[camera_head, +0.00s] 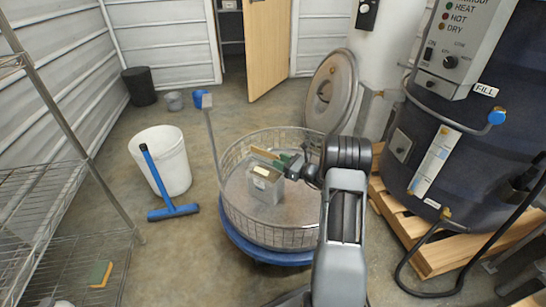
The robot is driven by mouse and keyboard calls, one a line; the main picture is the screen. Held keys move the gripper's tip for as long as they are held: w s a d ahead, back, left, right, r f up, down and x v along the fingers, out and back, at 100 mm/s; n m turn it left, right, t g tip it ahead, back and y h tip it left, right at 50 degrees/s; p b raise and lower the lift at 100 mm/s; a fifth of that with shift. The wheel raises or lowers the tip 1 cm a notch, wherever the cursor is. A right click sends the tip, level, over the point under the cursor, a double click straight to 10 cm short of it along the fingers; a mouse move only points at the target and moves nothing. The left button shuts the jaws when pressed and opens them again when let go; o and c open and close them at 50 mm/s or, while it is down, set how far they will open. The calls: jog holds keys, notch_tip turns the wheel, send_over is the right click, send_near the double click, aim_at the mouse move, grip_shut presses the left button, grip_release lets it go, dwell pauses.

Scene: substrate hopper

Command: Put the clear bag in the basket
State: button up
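A round wire basket (290,237) stands on a blue wheeled base in the middle of the floor. A greyish, see-through bag-like thing with a pale label (263,187), which looks like the clear bag, shows inside the basket's outline. I cannot tell whether it rests on the basket floor or hangs above it. My gripper (285,166) reaches over the basket from the right, right at the bag's upper right side. Green and tan pieces show by the fingertips. The fingers are too small and overlapped to show whether they are open or shut on it.
A white bucket (162,163) and a blue squeegee (173,210) stand left of the basket. A wire shelf (40,200) with a sponge (100,273) is at far left. A round lid (331,92) leans behind the basket. A dark vessel (455,150) on a wooden pallet (450,258) blocks the right.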

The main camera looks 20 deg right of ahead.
jog(key=p+v, duration=0.2)
jog(key=v, duration=0.5)
jog(key=s+a+r+n+g, duration=0.45)
jog(key=a+n+g, duration=0.2)
jog(key=a, duration=0.25)
jog(key=s+a+r+n+g, duration=0.4)
jog(key=s+a+n+g, duration=0.15)
jog(key=a+n, duration=0.35)
jog(key=s+a+r+n+h, duration=0.1)
jog(key=s+r+n+h, duration=0.1)
jog(key=s+n+h, duration=0.3)
jog(key=s+a+r+n+h, duration=0.1)
jog(key=s+n+h, duration=0.4)
jog(key=s+n, duration=0.3)
jog(key=shift+r+n, duration=0.35)
jog(key=shift+n, duration=0.1)
jog(key=shift+s+a+r, duration=0.1)
jog(key=shift+a+r, duration=0.05)
